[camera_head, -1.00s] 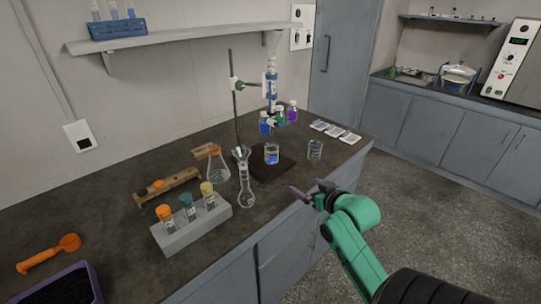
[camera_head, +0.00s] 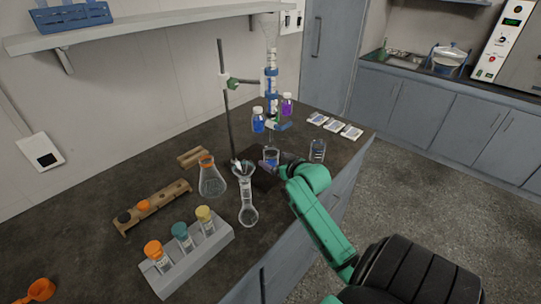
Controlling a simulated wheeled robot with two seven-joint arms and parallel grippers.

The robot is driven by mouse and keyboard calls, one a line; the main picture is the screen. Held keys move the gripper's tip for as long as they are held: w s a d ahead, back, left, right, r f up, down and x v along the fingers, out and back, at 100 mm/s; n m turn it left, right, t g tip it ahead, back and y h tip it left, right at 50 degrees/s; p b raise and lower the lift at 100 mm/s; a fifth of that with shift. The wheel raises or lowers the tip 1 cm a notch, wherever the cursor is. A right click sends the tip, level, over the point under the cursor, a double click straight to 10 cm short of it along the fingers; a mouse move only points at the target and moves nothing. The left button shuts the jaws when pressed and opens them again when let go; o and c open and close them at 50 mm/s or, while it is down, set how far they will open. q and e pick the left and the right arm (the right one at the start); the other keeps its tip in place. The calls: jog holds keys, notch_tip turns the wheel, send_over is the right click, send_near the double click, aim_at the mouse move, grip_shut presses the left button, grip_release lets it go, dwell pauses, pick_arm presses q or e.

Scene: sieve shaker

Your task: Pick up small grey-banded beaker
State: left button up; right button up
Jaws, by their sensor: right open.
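A small clear beaker (camera_head: 317,150) with greyish markings stands upright on the dark bench, right of the burette stand. Another beaker (camera_head: 271,156) with a blue band stands under the burette on the stand's dark base. My right gripper (camera_head: 284,165) is over the bench, low and close to the blue-banded beaker, to the left of and nearer than the greyish one. Its fingers are small and partly hidden by my wrist; it is open, and I see nothing held in it. My left gripper is not in view.
The burette stand (camera_head: 226,110) rises behind the beakers. A volumetric flask (camera_head: 247,205) with a funnel stands close left of my gripper, and a conical flask (camera_head: 211,180) beyond it. A grey rack (camera_head: 192,258) holds capped tubes. White cards (camera_head: 334,126) lie behind the greyish beaker.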

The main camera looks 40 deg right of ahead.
aim_at(269, 157)
jog(key=x, duration=0.4)
jog(key=shift+w+a+r+p, duration=0.1)
jog(key=shift+a+r+p, duration=0.15)
jog(key=shift+p, duration=0.15)
jog(key=shift+w+d+f, duration=0.15)
jog(key=shift+w+f, duration=0.15)
jog(key=shift+w, duration=0.15)
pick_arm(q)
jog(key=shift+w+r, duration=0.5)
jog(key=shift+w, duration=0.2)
pick_arm(e)
jog(key=c, duration=1.5)
jog(key=shift+r, duration=0.15)
